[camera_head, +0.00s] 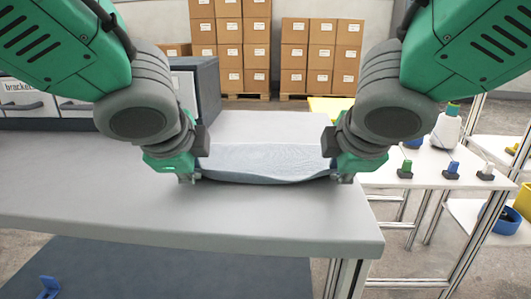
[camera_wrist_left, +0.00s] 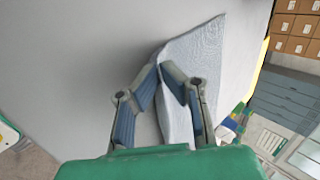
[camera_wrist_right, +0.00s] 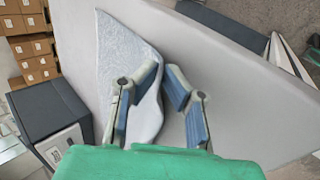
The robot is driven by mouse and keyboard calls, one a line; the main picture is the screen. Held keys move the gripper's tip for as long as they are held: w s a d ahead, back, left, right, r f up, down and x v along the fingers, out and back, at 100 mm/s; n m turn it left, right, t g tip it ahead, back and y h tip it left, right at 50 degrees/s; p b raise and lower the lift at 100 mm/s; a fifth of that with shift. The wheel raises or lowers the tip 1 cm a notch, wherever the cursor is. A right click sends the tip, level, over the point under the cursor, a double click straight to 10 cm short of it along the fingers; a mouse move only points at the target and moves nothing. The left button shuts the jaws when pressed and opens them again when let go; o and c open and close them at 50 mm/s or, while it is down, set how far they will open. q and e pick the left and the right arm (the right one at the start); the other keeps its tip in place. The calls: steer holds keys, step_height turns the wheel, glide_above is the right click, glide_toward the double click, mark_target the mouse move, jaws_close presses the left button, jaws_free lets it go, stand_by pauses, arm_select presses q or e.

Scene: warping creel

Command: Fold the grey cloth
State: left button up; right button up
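The grey cloth (camera_head: 265,160) lies on the grey table between my two grippers, its near edge raised and sagging in a shallow curve. My left gripper (camera_head: 188,178) is at its near left corner. In the left wrist view the cloth (camera_wrist_left: 195,50) runs up to the nearly closed fingertips (camera_wrist_left: 162,67), which pinch its edge. My right gripper (camera_head: 345,178) is at the near right corner. In the right wrist view the cloth (camera_wrist_right: 120,60) reaches the nearly closed fingertips (camera_wrist_right: 163,68), which pinch it. The pinched bits are mostly hidden by the fingers.
The table (camera_head: 110,200) is clear in front of the cloth. A dark box (camera_head: 207,85) and labelled drawers (camera_head: 28,102) stand at the left. A white side table (camera_head: 430,172) with small coloured parts stands right. Stacked cartons (camera_head: 320,55) are behind.

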arm_select(q)
steer(key=o, duration=0.6)
arm_select(e)
steer(key=o, duration=0.6)
arm_select(q)
steer(key=shift+o, duration=0.2)
arm_select(e)
steer(key=shift+o, duration=0.2)
